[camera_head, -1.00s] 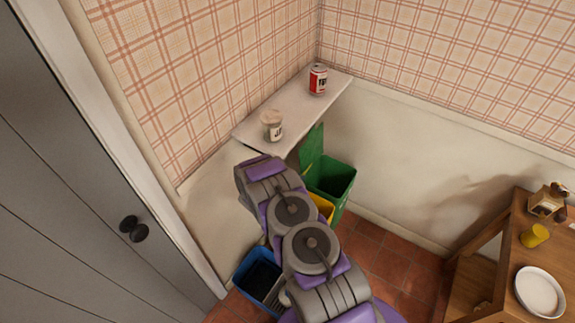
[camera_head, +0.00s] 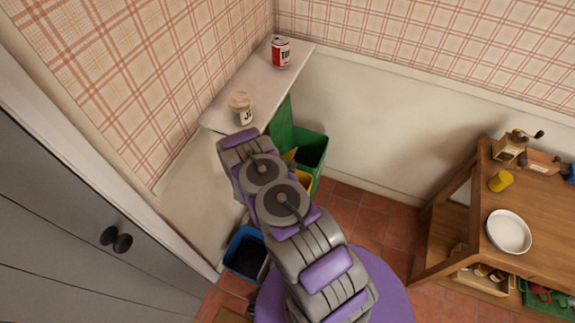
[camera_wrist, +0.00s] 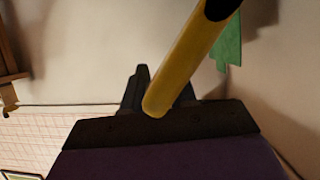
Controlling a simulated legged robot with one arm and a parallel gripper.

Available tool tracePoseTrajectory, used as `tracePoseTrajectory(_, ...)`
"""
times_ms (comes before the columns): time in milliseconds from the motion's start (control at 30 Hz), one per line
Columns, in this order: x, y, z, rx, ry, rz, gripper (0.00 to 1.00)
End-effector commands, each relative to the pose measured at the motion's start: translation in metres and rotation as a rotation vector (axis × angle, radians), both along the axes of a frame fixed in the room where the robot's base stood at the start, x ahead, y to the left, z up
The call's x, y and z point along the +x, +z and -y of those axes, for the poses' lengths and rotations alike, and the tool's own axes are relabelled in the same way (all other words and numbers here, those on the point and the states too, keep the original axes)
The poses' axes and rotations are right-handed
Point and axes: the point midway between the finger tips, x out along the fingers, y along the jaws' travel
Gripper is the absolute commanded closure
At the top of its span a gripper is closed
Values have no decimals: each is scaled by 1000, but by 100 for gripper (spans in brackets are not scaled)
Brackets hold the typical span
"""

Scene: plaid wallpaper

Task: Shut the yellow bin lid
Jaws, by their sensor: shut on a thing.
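The yellow bin (camera_head: 304,181) stands between the green and blue bins, mostly hidden behind my arm. A small piece of its yellow lid (camera_head: 290,155) shows raised beside my arm. In the wrist view the lid (camera_wrist: 190,65) is seen edge-on as a tilted yellow strip with a dark part at its top. My gripper (camera_wrist: 160,92) is shut on the lid, whose lower end sits between the dark jaws. In the head view the jaws are hidden behind my arm.
The green bin (camera_head: 313,148) stands open behind, its lid (camera_head: 281,125) upright. The open blue bin (camera_head: 246,255) is in front. A shelf (camera_head: 262,85) above the bins holds a jar (camera_head: 240,108) and a red can (camera_head: 281,53). A wooden table (camera_head: 460,215) stands right.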

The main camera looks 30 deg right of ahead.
Motion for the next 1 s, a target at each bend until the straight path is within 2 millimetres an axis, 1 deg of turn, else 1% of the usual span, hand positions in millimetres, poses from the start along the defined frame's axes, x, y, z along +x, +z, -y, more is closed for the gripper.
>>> tracePoseTrajectory(200, 1, -2, -2, 4, 5, -4, 100)
tracePoseTrajectory(233, 1, -2, -2, 4, 6, -4, 71)
tracePoseTrajectory(767, 0, 1, -3, 1, 5, 1, 71)
tracePoseTrajectory(867, -3, 3, -9, 2, 7, 1, 71)
tracePoseTrajectory(1000, -13, 11, -25, 2, 8, -2, 71)
